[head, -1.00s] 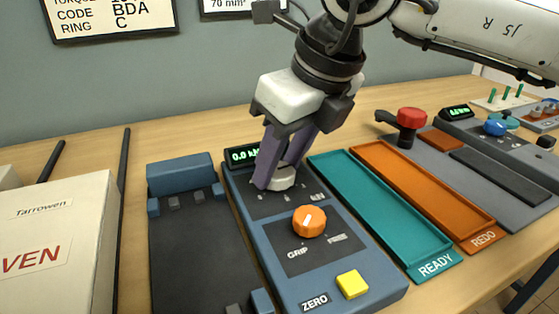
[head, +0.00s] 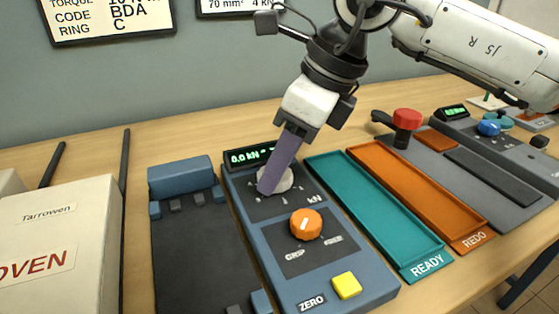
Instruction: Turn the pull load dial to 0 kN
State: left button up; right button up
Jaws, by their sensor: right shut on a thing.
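The pull load dial (head: 284,181) is a round pale grey knob on the blue tester panel (head: 349,261), with kN printed beside it. My right gripper (head: 270,188) points down onto the dial and is shut on it; its purple finger covers part of the dial. The dial's pointer cannot be made out. My left gripper is not in view.
An orange GRIP/FREE knob (head: 306,223) and a yellow ZERO button (head: 347,286) sit nearer on the panel. A teal READY tray (head: 427,264) and an orange REDO tray (head: 470,240) lie to the right. A dark bed (head: 197,250) and a white box (head: 70,240) stand left.

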jog(key=o, duration=1)
jog(key=shift+o, duration=0.2)
jog(key=p+v, duration=0.1)
jog(key=v, duration=0.9)
jog(key=shift+d+r, duration=0.15)
